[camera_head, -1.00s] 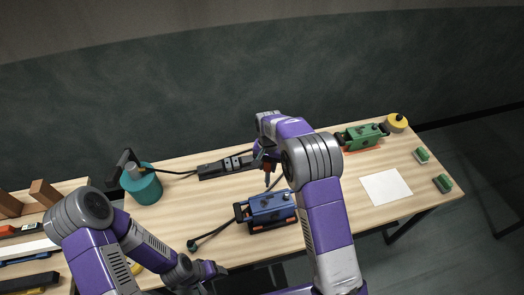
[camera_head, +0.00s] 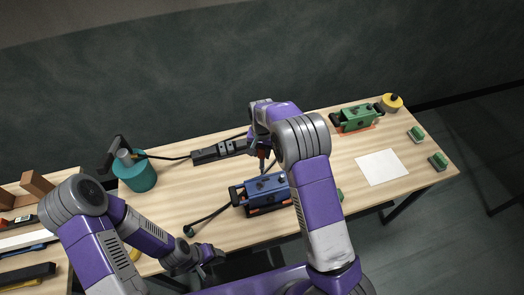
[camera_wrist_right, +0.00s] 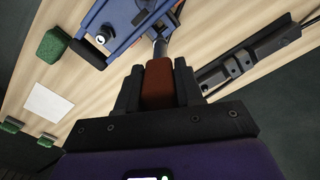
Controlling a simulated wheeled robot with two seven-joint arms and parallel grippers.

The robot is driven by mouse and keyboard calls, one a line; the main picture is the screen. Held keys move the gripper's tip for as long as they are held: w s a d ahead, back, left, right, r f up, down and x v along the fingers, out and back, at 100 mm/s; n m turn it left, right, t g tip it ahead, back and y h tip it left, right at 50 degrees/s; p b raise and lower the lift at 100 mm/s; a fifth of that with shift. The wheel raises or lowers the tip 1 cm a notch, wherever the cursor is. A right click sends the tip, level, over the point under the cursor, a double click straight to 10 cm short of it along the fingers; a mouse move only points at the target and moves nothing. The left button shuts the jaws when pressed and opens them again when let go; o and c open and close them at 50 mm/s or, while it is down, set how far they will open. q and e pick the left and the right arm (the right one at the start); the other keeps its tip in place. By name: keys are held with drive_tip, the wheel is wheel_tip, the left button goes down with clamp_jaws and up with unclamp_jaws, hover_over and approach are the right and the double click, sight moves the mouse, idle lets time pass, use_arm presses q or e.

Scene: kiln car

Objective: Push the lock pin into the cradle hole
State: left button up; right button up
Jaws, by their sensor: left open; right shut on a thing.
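My right gripper (camera_head: 262,158) is shut on a red-brown piece (camera_wrist_right: 158,85) with a grey shaft (camera_wrist_right: 160,48); it may be the lock pin. In the wrist view the shaft points at the edge of a blue block (camera_wrist_right: 122,22). In the head view that blue block (camera_head: 268,184) stands on orange feet, just below the gripper. I cannot tell whether shaft and block touch. No cradle hole can be made out for certain; a round silver fitting (camera_wrist_right: 100,39) shows on the block. My left gripper (camera_head: 212,254) is open and empty near the table's front edge.
A black rail (camera_head: 218,151) lies behind the blue block. A teal can (camera_head: 138,175) stands at left. A green block (camera_head: 356,118), a yellow roll (camera_head: 390,103), a white sheet (camera_head: 381,167) and small green pieces (camera_head: 438,161) are at right. A cable ends in a dark knob (camera_head: 188,231).

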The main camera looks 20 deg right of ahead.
sight(262, 167)
drive_tip(key=shift+f+b, duration=1.55)
drive_tip(key=shift+f, duration=1)
drive_tip(key=shift+s+f+b, duration=0.15)
drive_tip(key=shift+f+b, duration=1.4)
drive_tip(key=shift+f, duration=0.65)
drive_tip(key=o, duration=1.4)
drive_tip(key=shift+r, duration=0.15)
drive_tip(key=shift+r+p, duration=1.55)
drive_tip(key=shift+r, duration=0.65)
drive_tip(key=shift+r, duration=0.1)
wheel_tip(262, 167, up, 7)
drive_tip(key=shift+r, duration=0.15)
